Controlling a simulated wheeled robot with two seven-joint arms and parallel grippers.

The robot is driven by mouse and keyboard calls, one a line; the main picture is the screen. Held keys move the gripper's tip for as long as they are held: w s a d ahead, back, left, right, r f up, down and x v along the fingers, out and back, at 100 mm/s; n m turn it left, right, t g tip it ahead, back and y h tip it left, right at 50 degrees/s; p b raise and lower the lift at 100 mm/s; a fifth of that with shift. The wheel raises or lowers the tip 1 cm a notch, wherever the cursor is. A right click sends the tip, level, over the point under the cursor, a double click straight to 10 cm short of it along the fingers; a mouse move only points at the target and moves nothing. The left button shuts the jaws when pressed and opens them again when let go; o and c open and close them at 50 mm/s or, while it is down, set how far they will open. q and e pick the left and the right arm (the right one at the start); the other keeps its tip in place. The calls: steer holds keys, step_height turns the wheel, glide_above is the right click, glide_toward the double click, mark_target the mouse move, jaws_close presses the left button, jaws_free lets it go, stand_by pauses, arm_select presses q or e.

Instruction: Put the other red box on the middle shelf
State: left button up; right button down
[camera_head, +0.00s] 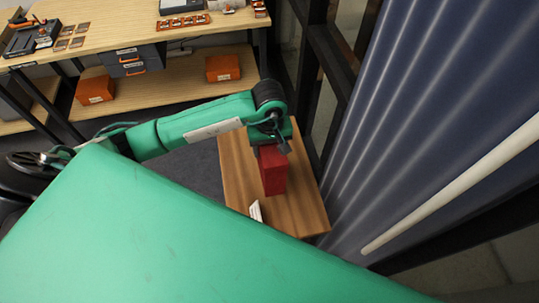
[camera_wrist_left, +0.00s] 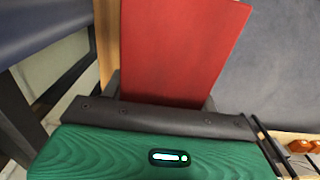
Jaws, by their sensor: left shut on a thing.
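A red box (camera_head: 272,172) is gripped from above by my left gripper (camera_head: 268,146), whose arm comes in from the left. The box stands upright over a small wooden table (camera_head: 305,205); I cannot tell whether its bottom touches the top. In the left wrist view the red box (camera_wrist_left: 182,50) fills the upper middle, beyond the dark gripper jaws (camera_wrist_left: 165,112). Two orange-red boxes sit on the bench's shelf (camera_head: 160,88), one at the left (camera_head: 95,90) and one at the right (camera_head: 222,68). My right gripper is not in view.
A white card (camera_head: 255,211) stands on the small table. A dark metal frame (camera_head: 325,60) and blue curtain (camera_head: 410,100) close off the right side. The bench top (camera_head: 115,20) carries tools and small parts, with grey drawers (camera_head: 130,60) beneath. The shelf between the orange-red boxes is clear.

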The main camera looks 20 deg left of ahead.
arm_select(q)
step_height(320, 180, down, 6)
steer(key=shift+r+p, duration=0.1)
steer(key=shift+p, duration=0.75)
steer(key=shift+f, duration=0.3)
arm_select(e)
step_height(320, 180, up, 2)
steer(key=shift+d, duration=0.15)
arm_select(q)
steer(key=shift+f, duration=0.1)
steer(key=shift+f, duration=0.1)
steer(key=o, duration=1.7)
steer(key=shift+c, duration=0.2)
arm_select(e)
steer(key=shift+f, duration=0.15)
